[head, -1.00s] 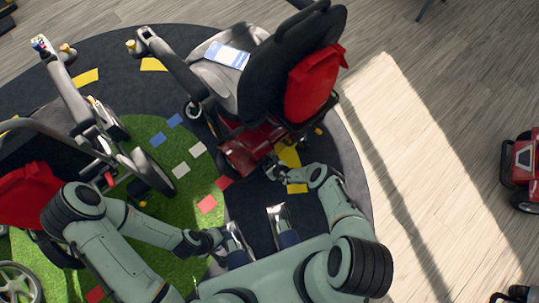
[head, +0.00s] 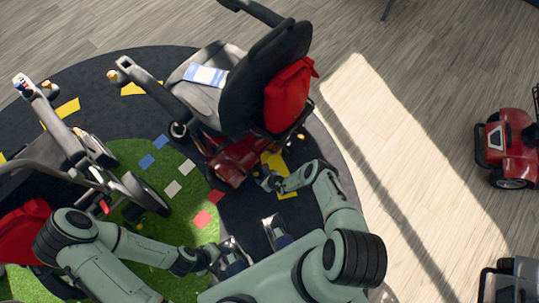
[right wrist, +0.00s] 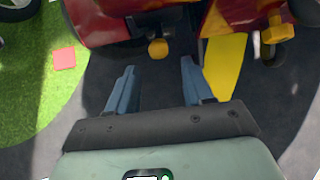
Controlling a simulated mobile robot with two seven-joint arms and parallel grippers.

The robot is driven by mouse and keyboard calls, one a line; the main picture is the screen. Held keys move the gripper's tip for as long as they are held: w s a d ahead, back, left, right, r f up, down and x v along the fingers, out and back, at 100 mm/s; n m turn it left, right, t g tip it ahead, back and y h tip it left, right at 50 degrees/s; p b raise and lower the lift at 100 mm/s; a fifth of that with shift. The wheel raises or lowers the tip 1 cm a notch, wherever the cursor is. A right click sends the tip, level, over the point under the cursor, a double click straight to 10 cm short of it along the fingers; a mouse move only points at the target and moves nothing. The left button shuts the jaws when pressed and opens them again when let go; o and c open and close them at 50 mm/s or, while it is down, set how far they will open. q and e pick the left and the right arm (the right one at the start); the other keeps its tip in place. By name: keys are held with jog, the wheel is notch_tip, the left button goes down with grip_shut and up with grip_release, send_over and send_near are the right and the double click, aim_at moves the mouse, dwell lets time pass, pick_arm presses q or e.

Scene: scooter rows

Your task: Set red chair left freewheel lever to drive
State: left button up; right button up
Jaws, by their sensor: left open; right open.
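The red chair has a red base (head: 236,158), a black backrest (head: 268,75) with a red bag (head: 288,95), and a grey seat with a blue-and-white card. In the right wrist view, the red base's underside (right wrist: 105,22) fills the top. A yellow knob (right wrist: 158,48) hangs there, ahead of and between my fingertips. A second yellow knob (right wrist: 277,30) is further right. I cannot tell which is the left freewheel lever. My right gripper (head: 264,180) is open and empty, just behind the base, apart from the knobs. My left gripper (head: 218,253) is low near my body, its fingers hard to make out.
Another chair with a red bag (head: 25,222) stands left, close to my left arm. A red scooter (head: 506,150) is at the far right. Yellow floor marks (head: 276,165) lie beside the red base.

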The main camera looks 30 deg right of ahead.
pick_arm(q)
jog(key=r+p, duration=0.1)
jog(key=r, duration=0.1)
jog(key=w+r+p, duration=0.1)
jog(key=r+p, duration=0.1)
jog(key=shift+w+r, duration=0.1)
jog(key=shift+w, duration=0.1)
pick_arm(e)
jog(key=v, duration=0.7)
